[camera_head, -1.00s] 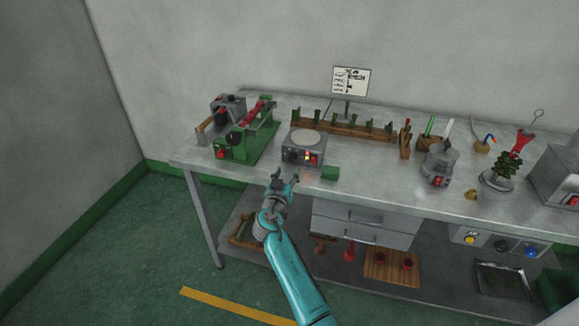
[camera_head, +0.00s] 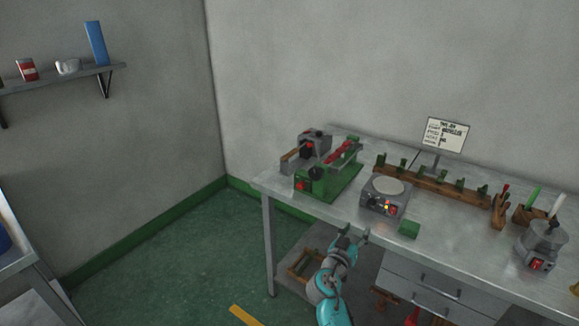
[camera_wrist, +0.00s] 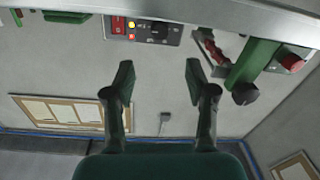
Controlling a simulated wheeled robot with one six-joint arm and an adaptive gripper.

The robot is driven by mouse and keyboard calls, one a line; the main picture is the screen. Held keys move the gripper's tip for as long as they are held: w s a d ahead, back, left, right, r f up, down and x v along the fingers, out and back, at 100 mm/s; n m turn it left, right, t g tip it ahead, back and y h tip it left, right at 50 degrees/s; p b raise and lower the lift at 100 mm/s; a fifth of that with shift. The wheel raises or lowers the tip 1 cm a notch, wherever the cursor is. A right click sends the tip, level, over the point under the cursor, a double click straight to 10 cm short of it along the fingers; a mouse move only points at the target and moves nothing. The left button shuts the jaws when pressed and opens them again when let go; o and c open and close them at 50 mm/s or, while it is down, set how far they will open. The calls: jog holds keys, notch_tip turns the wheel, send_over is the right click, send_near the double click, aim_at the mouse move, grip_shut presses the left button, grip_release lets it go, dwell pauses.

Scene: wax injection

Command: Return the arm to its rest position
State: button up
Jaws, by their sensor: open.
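My gripper (camera_head: 351,236) is in front of the workbench's front edge, low in the middle of the head view, with my teal arm coming up from the bottom. In the wrist view my gripper (camera_wrist: 160,80) shows two dark fingers wide apart with nothing between them. The metal workbench (camera_head: 330,208) stands on the right. A grey hot-plate unit (camera_head: 384,202) with lit buttons stands on it near the gripper, and a small green block (camera_head: 409,229) lies beside it. The gripper appears apart from both.
A green machine (camera_head: 328,182) stands at the bench's left end. A wooden rack (camera_head: 440,188) and a sign (camera_head: 447,135) are behind. A wall shelf (camera_head: 60,77) holds a can, a cup and a blue item. The green floor (camera_head: 190,240) left of the bench is clear.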

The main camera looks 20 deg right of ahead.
jog(key=s+a+f+n+t+y, duration=0.1)
jog(key=s+a+f+n+y, duration=0.5)
jog(key=s+f, duration=0.7)
jog(key=s+a+f+y, duration=0.2)
jog(key=s+a, duration=0.2)
jog(key=s, duration=0.4)
jog(key=s+a+f+y, duration=0.2)
jog(key=s+a, duration=0.2)
jog(key=s, duration=0.3)
jog(key=s+a+r+n+t+y, duration=0.1)
jog(key=s+a+r, duration=0.1)
jog(key=s, duration=0.5)
jog(key=s+a+r+n+y, duration=0.1)
jog(key=s+a+r+y, duration=0.15)
jog(key=s, duration=0.45)
jog(key=s+a+r+t, duration=0.1)
jog(key=s+a+r, duration=0.1)
jog(key=s+r, duration=1)
jog(key=shift+r, duration=0.2)
